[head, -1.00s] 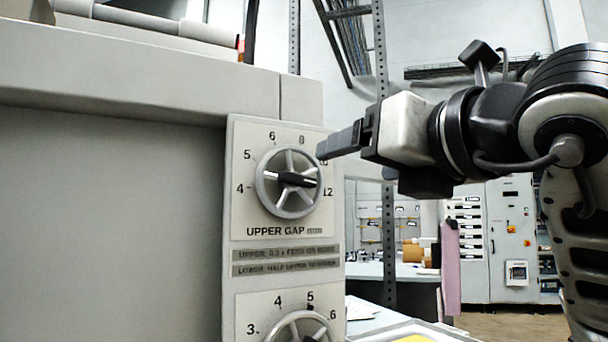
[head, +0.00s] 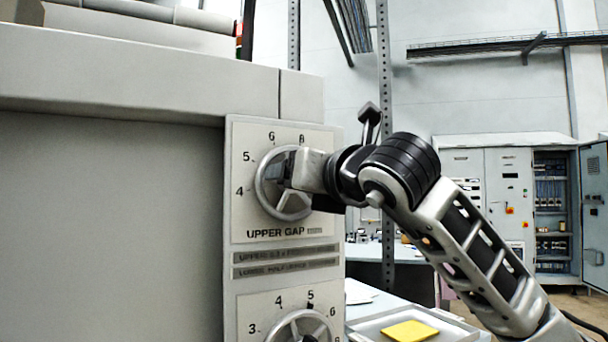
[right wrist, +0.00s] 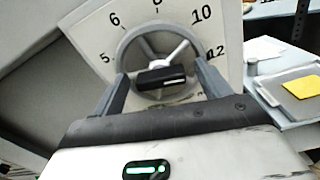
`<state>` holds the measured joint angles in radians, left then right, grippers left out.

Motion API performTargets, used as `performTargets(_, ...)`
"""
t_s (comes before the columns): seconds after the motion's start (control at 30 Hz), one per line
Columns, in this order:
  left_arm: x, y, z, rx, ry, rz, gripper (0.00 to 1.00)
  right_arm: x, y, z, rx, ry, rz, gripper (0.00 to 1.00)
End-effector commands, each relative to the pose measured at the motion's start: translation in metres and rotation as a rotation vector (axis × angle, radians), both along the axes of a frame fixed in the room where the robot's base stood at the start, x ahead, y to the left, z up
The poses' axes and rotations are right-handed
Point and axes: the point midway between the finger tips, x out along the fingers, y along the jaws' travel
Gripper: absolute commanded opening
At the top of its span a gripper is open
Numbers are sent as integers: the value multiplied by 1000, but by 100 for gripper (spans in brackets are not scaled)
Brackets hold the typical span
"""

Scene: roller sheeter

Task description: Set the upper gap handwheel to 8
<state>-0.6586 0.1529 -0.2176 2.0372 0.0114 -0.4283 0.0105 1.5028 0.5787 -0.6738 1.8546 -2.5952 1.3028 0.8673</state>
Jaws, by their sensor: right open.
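The upper gap handwheel (head: 291,216) is a grey spoked wheel on a light dial plate (head: 240,215) with numbers around it. In the right wrist view, the handwheel (right wrist: 123,48) has a dark bar (right wrist: 160,78) across its hub. The bar's white mark points right, toward the 12 side of the scale. My right gripper (head: 279,172) is in front of the wheel and covers its hub in the head view. In the right wrist view, my right gripper (right wrist: 161,76) is open, with its fingers on either side of the bar and visible space beside it. My left gripper is out of view.
A second dial with a handwheel (head: 300,318) sits below, partly cut off. The machine's grey housing (head: 110,200) fills the left. A tray (head: 365,328) with a yellow piece (head: 410,331) lies at the lower right. Electrical cabinets (head: 490,170) stand behind.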

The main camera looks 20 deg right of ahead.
Motion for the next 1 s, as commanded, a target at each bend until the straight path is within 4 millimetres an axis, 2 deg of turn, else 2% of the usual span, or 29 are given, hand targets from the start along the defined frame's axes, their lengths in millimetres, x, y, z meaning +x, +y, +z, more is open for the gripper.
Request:
performTargets(0.17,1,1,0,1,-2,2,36,0,0,0,0,0,0,76)
performTargets(0.33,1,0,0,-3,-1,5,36,0,0,0,0,0,0,32)
performTargets(0.67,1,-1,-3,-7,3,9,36,-1,0,0,-25,-6,0,32)
performTargets(1.0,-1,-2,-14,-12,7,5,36,-1,1,-2,-222,-45,1,32)
